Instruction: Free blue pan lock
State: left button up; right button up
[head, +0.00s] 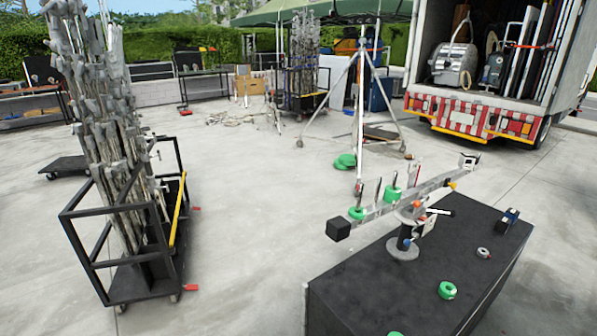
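A small blue knob (407,243), which looks like the blue pan lock, sits low on the dark upright post of a grey mount (403,252). The mount's round base stands on a black box-like table (400,290) at the lower right. A long, tilted grey beam (435,184) rests across the top of the mount, with a black cube (338,229) at its lower left end. Orange-red knobs (416,204) show near the top of the mount. The blue knob is too small to tell its setting. Neither of my grippers is in view.
A black cart (110,236) of upright stands is at left. A tripod stand (360,110) and truck (480,70) are behind. Open concrete lies between.

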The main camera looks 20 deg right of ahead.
aim_at(407, 241)
jog(key=z, duration=1.5)
jog(key=k, duration=0.65)
jog(key=u, duration=0.45)
jog(key=i, duration=0.9)
jog(key=z, duration=0.25)
